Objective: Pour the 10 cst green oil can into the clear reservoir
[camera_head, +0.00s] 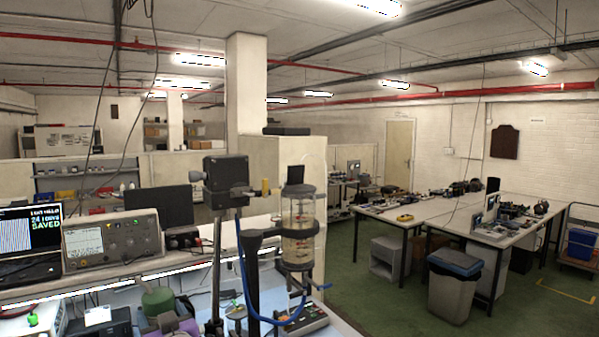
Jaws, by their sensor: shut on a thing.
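The clear reservoir (298,226) is a graduated upright cylinder with dark end caps, held by a clamp on a dark stand (215,255) at the bench's front. A blue tube (243,285) loops below it. The green oil can (157,300) shows at the lower left, well left of the reservoir and lower in the picture. My gripper (160,319), dark and partly cut off by the bottom edge, is shut on the can. The can's label, lower part and spout cannot be made out.
A grey instrument (112,241) and a laptop screen (30,232) stand on the shelf at left. A keypad device (300,318) lies on the bench below the reservoir. The stand's post rises between can and reservoir. A bin (452,290) stands on open green floor at right.

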